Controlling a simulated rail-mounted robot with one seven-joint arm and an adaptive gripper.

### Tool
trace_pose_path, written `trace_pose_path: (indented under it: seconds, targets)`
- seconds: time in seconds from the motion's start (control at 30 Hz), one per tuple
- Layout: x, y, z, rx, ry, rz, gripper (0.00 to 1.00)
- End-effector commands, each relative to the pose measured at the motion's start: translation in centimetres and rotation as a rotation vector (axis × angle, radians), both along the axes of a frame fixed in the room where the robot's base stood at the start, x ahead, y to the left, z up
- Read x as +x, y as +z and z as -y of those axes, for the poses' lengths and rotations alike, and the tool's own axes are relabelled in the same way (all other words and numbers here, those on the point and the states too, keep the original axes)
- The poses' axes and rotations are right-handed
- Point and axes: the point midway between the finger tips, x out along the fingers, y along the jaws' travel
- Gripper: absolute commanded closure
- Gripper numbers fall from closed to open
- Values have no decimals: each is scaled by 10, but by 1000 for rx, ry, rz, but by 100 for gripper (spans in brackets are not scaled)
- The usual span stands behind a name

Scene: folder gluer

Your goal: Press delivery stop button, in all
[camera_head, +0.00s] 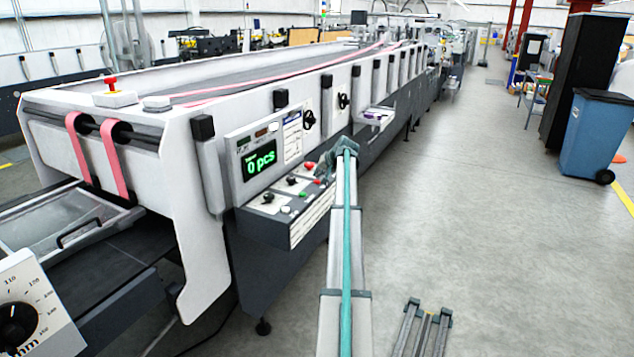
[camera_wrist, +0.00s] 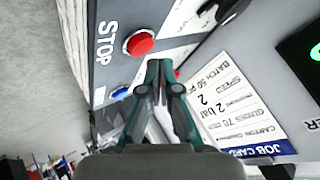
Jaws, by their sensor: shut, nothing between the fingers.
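In the wrist view a round red button (camera_wrist: 139,43) sits on a light panel strip beside the printed word STOP (camera_wrist: 106,42). My gripper (camera_wrist: 160,66) is shut and empty, with its fingertips just right of and below this button in the picture. I cannot tell whether they touch the panel. A blue button (camera_wrist: 119,92) lies to the lower left, and a bit of red shows behind the fingertips. In the head view my gripper (camera_head: 320,168) is at the right end of the machine's control console, near a red button (camera_head: 309,167). My gripper hides part of the console there.
The console (camera_head: 278,226) also carries black knobs, a red button (camera_head: 291,180) and a green button (camera_head: 285,209). Above it a display (camera_head: 260,161) reads 0 pcs. A job card (camera_wrist: 240,110) shows in the wrist view. The floor aisle (camera_head: 480,180) to the right is clear.

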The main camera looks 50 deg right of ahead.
Motion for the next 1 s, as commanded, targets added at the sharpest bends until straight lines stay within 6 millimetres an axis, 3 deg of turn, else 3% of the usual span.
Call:
trace_pose_path:
  seconds: [0.6, 1.0]
  targets:
    - [0, 48, 0, 0, 0, 0, 100]
    - [0, 49, 0, 0, 0, 0, 100]
